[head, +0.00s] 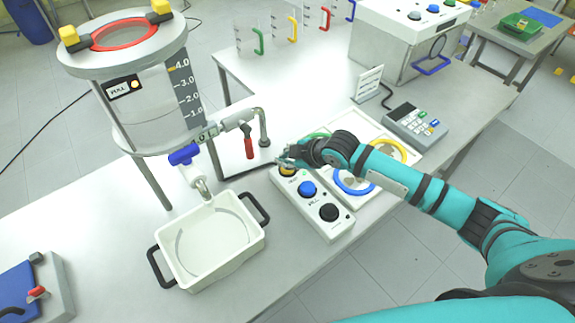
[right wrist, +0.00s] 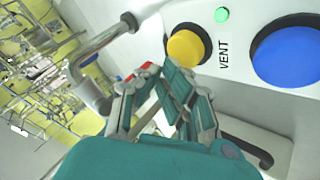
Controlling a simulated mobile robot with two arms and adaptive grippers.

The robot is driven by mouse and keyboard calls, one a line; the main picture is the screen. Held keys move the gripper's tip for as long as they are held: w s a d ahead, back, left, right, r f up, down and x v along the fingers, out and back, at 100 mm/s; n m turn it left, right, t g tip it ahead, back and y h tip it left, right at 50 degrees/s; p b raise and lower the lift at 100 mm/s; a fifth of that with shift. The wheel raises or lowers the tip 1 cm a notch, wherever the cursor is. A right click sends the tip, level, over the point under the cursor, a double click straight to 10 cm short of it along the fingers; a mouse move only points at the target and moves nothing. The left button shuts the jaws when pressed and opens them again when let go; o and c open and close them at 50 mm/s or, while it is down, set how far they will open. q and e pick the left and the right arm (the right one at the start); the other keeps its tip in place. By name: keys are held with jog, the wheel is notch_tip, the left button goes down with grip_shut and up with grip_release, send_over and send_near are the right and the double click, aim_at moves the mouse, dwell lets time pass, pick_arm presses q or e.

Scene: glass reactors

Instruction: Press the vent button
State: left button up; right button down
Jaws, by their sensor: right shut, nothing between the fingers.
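The control box (head: 325,220) stands on the table with a row of yellow, blue and black buttons. The yellow vent button (head: 288,171) is at its far end, partly hidden by my right gripper (head: 287,157). In the right wrist view the yellow button (right wrist: 187,45) sits beside the word VENT, with a small green light (right wrist: 222,15) near it. My right gripper (right wrist: 165,76) is shut and empty, its fingertips close to the yellow button. I cannot tell whether they touch it. My left gripper is not in view.
A glass reactor (head: 150,100) with a red ring on top stands at the left, its outlet pipe (head: 263,125) near my right gripper. A white tray (head: 190,277) with black handles sits below it. Coloured rings lie on a white board (head: 352,205) right of the box.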

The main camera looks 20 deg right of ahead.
jog(key=shift+f, duration=0.55)
dwell(0.4)
jog(key=shift+r+p, duration=0.6)
jog(key=shift+r, duration=0.1)
notch_tip(320, 180, up, 6)
jog(key=p, duration=0.6)
dwell(1.9)
